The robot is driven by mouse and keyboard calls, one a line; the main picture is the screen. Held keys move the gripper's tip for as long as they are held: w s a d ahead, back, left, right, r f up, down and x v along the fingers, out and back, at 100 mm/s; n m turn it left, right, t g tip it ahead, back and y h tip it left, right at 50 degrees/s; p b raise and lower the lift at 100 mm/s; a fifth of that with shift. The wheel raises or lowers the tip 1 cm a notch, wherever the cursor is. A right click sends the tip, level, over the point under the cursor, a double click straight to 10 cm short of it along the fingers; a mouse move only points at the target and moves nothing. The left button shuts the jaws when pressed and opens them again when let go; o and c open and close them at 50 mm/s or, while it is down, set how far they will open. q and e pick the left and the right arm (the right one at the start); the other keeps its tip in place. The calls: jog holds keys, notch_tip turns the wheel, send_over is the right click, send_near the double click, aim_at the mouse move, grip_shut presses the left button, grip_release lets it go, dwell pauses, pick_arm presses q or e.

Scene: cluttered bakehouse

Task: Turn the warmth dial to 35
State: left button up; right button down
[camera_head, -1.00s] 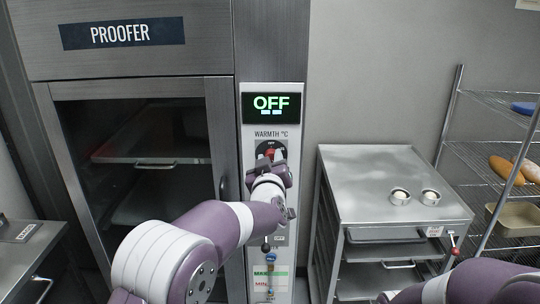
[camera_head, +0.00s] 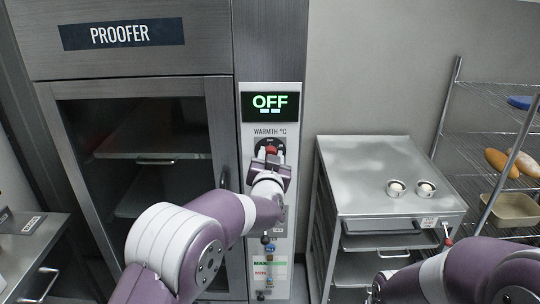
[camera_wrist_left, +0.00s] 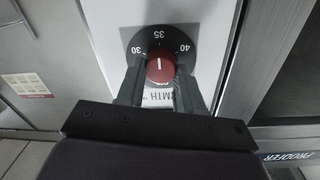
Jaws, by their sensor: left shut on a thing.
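The warmth dial (camera_wrist_left: 160,68) has a red knob on a round black face marked 30, 35 and 40 in the left wrist view. My left gripper (camera_wrist_left: 160,82) is shut on the red knob, one finger on each side. The white line on the knob stands upright in that view, in line with the 35; I cannot tell which end is the pointer. In the head view my left gripper (camera_head: 270,160) covers the lower part of the dial. The display (camera_head: 270,104) above it reads OFF.
The proofer's glass door (camera_head: 140,170) is to the left of the control panel. A steel cart (camera_head: 375,165) with two small round cups on top stands to the right. A wire rack (camera_head: 490,110) with loaves is farther right.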

dwell(0.4)
pick_arm(q)
jog(key=o, duration=1)
jog(key=shift+o, duration=0.2)
jog(key=s+b, duration=0.5)
jog(key=s, duration=0.7)
jog(key=shift+s+a, duration=0.25)
jog(key=shift+s, duration=0.05)
